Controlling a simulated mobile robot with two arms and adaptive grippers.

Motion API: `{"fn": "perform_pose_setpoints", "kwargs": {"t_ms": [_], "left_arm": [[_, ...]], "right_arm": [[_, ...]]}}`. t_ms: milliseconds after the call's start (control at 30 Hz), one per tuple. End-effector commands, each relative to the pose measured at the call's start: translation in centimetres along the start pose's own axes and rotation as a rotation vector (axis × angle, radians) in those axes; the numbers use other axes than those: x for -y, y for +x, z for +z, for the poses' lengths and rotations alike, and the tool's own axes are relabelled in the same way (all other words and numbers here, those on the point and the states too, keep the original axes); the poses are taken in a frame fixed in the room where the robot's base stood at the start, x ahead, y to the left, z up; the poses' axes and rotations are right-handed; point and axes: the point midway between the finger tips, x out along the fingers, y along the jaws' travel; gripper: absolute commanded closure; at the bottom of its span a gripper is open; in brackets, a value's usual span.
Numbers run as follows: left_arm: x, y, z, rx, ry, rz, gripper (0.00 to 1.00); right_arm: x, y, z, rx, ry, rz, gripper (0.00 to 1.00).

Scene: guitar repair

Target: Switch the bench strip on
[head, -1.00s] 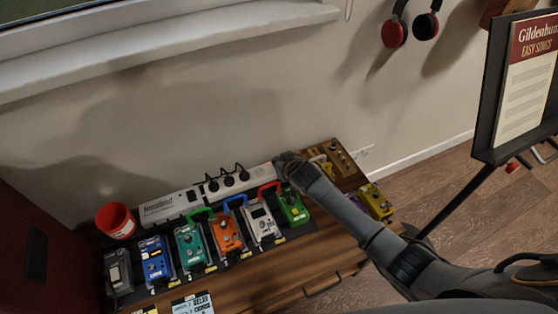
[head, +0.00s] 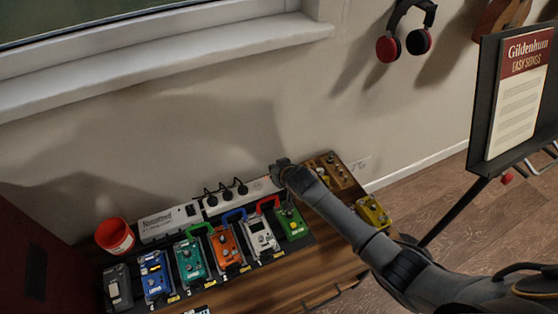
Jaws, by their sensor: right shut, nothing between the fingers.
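The white bench strip (head: 170,223) lies along the back of the wooden bench, against the wall, with several black plugs (head: 226,193) in its middle part. A dark switch-like patch (head: 191,210) shows left of the plugs; whether it is lit or which way it is set is too small to tell. My right gripper (head: 281,172) is at the strip's right end, its fingers shut and empty. The gripper hides that end of the strip, and I cannot tell whether it touches it. My left gripper is not in view.
Several coloured pedals, among them a green one (head: 291,222) and an orange one (head: 227,247), stand in front of the strip. A red cup (head: 115,236) stands at its left end. A music stand (head: 515,95) is at the right. Headphones (head: 405,35) hang on the wall.

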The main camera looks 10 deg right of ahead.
Motion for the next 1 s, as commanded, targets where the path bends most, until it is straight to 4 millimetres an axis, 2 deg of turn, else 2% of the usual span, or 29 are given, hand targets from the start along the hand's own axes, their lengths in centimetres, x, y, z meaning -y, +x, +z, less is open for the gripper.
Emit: {"fn": "perform_pose_setpoints", "kwargs": {"t_ms": [33, 167, 233, 600, 800, 1000], "left_arm": [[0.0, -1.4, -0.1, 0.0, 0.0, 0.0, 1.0], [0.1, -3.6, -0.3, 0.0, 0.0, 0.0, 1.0], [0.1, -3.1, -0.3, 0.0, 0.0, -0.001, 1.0], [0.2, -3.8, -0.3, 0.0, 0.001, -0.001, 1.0], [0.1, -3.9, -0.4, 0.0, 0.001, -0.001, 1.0], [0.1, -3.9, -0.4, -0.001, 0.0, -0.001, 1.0]], "right_arm": [[-0.1, -0.8, -1.2, -0.001, 0.001, 0.0, 1.0], [-0.5, -2.1, -3.1, -0.001, 0.002, 0.001, 1.0], [-0.5, -2.9, -2.8, -0.001, 0.002, 0.0, 1.0], [-0.5, -9.1, -4.3, -0.002, 0.001, 0.0, 1.0], [-0.5, -10.8, -4.7, 0.0, 0.002, 0.001, 1.0], [-0.5, -11.2, -4.8, 0.0, 0.002, 0.001, 1.0]]}}
